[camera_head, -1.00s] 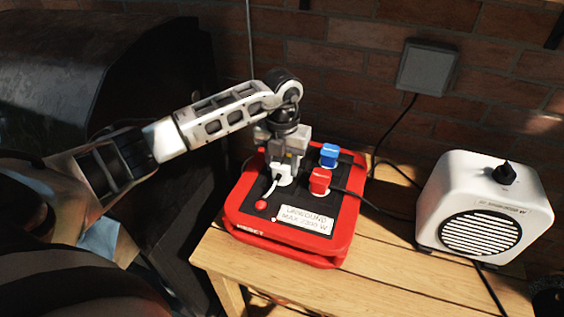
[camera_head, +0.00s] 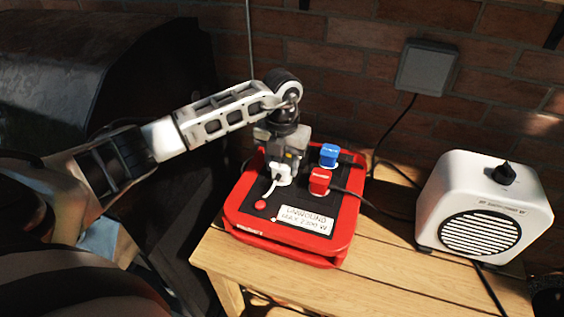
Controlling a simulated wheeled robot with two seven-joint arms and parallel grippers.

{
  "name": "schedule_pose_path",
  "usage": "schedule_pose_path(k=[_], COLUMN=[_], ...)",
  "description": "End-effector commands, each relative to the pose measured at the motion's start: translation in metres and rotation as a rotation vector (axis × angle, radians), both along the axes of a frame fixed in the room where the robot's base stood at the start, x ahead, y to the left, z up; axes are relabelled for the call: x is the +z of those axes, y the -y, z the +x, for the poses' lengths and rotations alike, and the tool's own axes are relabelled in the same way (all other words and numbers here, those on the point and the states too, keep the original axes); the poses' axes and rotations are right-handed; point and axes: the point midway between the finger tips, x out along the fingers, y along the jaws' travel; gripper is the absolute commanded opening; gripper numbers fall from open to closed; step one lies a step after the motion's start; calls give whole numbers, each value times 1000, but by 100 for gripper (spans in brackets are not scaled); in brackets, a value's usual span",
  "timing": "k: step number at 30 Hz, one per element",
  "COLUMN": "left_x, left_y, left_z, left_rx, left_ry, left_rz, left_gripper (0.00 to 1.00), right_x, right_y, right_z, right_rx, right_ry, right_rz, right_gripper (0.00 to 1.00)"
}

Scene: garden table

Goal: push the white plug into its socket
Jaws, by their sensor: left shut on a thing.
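The white plug (camera_head: 280,176) stands upright at the left of the black top of a red socket box (camera_head: 345,228). Its white cord (camera_head: 271,190) curls down in front of it. My left gripper (camera_head: 283,162) points down from above and is shut on the white plug. The socket under the plug is hidden, so I cannot tell how deep the plug sits. A red plug (camera_head: 320,181) and a blue plug (camera_head: 329,155) stand in the box to the right of the white plug. My right gripper is not in view.
The box is on a slatted wooden table (camera_head: 385,262). A white heater (camera_head: 483,212) stands at the right, with bare table between. A grey wall box (camera_head: 427,67) with a black cable hangs on the brick wall. A dark covered shape (camera_head: 95,75) fills the back left.

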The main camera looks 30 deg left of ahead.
Motion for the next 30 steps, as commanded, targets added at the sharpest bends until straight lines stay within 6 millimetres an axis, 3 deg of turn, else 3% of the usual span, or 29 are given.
schedule_pose_path(k=[29, 30], left_x=[-12, -13], left_y=[0, 0], left_z=[0, 0], left_rx=[0, 0], left_ry=[0, 0], left_rz=[0, 0], left_gripper=[23, 46], right_x=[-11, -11], right_y=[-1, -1], right_z=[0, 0], right_rx=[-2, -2], right_ry=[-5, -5], right_rz=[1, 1], right_gripper=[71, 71])
